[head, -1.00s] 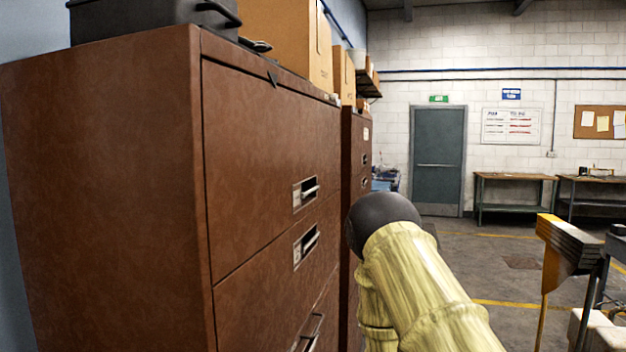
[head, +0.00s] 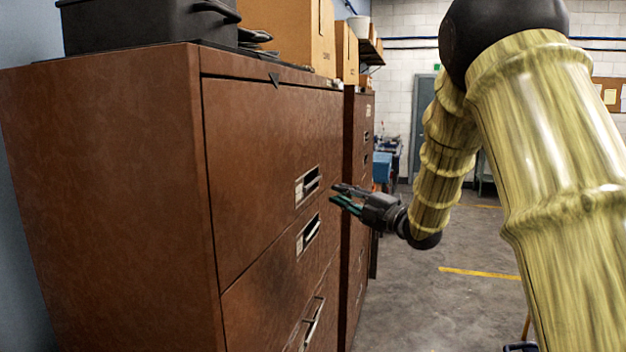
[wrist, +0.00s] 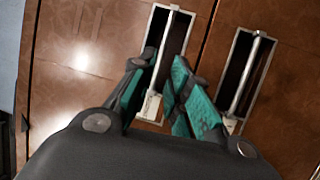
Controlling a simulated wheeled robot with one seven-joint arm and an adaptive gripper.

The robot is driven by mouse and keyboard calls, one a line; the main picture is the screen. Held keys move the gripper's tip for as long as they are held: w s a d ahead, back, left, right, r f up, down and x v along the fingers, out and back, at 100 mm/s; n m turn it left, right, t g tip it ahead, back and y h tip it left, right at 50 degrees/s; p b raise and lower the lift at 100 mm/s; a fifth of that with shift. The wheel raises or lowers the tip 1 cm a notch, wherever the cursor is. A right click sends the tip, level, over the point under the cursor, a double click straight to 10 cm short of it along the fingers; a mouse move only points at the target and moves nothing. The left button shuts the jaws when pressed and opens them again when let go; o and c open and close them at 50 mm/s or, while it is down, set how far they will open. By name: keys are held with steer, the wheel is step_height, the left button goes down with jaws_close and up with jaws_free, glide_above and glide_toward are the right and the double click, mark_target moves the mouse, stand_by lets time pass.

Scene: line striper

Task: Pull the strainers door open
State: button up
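A tall brown metal cabinet (head: 110,200) fills the left of the head view. Its upper front (head: 265,165) looks closed and has a recessed bar handle (head: 308,184); a second handle (head: 308,234) sits below. Labels are too small to read, so I cannot tell which front is the strainers door. My gripper (head: 334,194) is open and empty, just right of the upper handle, pointing at the cabinet. In the wrist view, one handle bar (wrist: 164,50) shows between my green-padded fingers (wrist: 165,60); contact is unclear. The other handle (wrist: 246,75) is to the right.
A black case (head: 145,28) and cardboard boxes (head: 285,35) stand on the cabinet. Another brown cabinet (head: 358,150) stands beyond. Open concrete floor (head: 425,310) lies to the right. My arm covers much of the right side.

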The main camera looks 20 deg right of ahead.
mark_target(313, 181)
steer(key=p+x, duration=0.1)
steer(key=x, duration=0.2)
steer(key=p+x, duration=0.2)
steer(key=x, duration=0.2)
steer(key=p+x, duration=0.2)
steer(key=x, duration=0.1)
steer(key=shift+w+a+f, duration=0.15)
steer(key=shift+w+a, duration=0.1)
steer(key=shift+w, duration=0.15)
jaws_close()
